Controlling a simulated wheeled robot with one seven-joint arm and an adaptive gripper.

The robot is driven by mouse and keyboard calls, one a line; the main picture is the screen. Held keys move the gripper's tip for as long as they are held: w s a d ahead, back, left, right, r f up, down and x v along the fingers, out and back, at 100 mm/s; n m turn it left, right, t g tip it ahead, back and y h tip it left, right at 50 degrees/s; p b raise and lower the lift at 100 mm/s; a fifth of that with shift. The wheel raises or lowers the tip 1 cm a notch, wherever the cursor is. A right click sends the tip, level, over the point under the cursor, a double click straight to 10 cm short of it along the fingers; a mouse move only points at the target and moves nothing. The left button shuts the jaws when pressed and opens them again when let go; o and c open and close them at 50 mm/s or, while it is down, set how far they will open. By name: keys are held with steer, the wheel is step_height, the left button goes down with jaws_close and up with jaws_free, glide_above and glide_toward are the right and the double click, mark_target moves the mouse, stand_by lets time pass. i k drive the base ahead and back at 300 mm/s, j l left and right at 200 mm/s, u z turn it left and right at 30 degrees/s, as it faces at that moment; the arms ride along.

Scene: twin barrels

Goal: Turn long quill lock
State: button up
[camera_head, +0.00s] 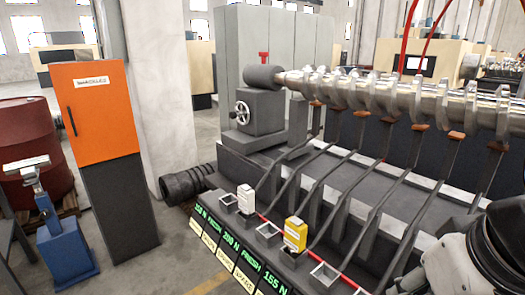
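A small red T-shaped handle (263,57) stands upright on top of the dark grey tailstock (262,108) at the picture's upper middle. It is the only lock-like lever I can make out. The rounded dark quill end (262,77) lies just below it and meets the end of a shiny crankshaft (345,90). A spoked handwheel (242,112) sits on the tailstock's left side. Part of my arm, grey and black, fills the lower right corner, well apart from the handle. My gripper's fingers do not show.
Sloping dark bars cross the machine front above a row of square sockets. A white block (246,199) and a yellow block (295,235) stand there. An orange-and-black cabinet (100,130), a red barrel (35,150) and a blue stand (65,238) are left.

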mark_target(264, 55)
steer(key=i+j, duration=0.3)
steer(key=j, duration=0.15)
steer(key=i+j+z, duration=0.1)
steer(key=i+j, duration=0.45)
steer(key=j, duration=0.3)
steer(key=i+j, duration=0.3)
steer(key=j, duration=0.15)
steer(key=z, duration=0.05)
